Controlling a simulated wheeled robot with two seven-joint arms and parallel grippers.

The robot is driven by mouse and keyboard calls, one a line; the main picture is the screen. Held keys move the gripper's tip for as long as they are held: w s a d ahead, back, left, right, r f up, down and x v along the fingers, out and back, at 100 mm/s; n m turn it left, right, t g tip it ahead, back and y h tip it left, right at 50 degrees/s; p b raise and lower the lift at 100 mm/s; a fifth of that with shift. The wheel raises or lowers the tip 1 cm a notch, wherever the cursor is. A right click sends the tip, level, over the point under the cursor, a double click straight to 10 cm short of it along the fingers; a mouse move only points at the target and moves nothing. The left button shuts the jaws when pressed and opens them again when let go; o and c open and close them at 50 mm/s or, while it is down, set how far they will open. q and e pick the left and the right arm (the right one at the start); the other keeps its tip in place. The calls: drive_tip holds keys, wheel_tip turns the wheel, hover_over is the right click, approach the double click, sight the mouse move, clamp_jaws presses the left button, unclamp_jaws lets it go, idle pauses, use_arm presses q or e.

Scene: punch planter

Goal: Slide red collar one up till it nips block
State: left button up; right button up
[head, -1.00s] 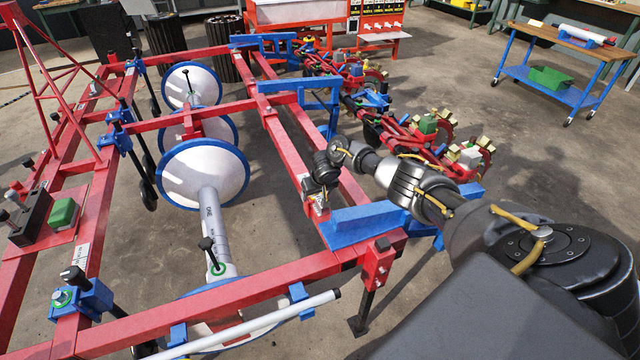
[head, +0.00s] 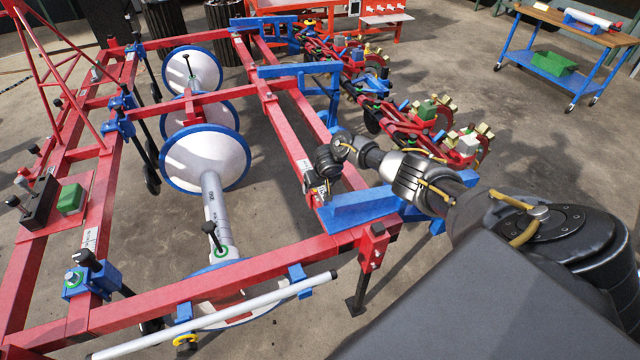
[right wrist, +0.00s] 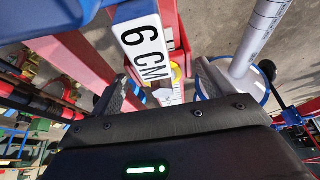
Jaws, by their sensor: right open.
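A white block marked "6 CM" (right wrist: 142,40) shows large in the right wrist view, in front of a red frame bar. My right gripper (right wrist: 163,90) is open, one dark finger on each side of a narrow pale strip, and the block's lower end is just ahead of it. A red part with a yellow piece (right wrist: 177,72) shows beside the block near the fingers; I cannot tell whether it is red collar one. In the head view my right gripper (head: 317,194) is over the red bar, its fingertips hard to make out. My left gripper is not in view.
The red planter frame (head: 300,247) fills the left and middle. A blue bracket (head: 360,208) lies close to my right gripper. White discs with blue rims (head: 205,160) stand inside the frame. A blue cart (head: 550,65) stands at the back right, with open floor before it.

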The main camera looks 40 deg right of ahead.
drive_tip(key=shift+s+r, duration=0.1)
drive_tip(key=shift+r, duration=0.3)
drive_tip(key=p+v, duration=0.2)
drive_tip(key=v, duration=0.2)
drive_tip(key=shift+s+r, duration=0.15)
drive_tip(key=shift+r, duration=0.25)
drive_tip(key=p+v, duration=0.1)
drive_tip(key=v, duration=0.3)
drive_tip(key=shift+p, duration=0.3)
drive_tip(key=shift+s+a+r, duration=0.1)
drive_tip(key=shift+s+r, duration=0.2)
drive_tip(key=shift+r, duration=0.15)
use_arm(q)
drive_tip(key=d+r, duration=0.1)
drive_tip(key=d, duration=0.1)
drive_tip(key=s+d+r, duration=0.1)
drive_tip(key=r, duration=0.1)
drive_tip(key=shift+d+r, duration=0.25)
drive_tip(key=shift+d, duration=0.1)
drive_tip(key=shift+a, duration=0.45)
use_arm(e)
drive_tip(key=shift+a+f, duration=0.1)
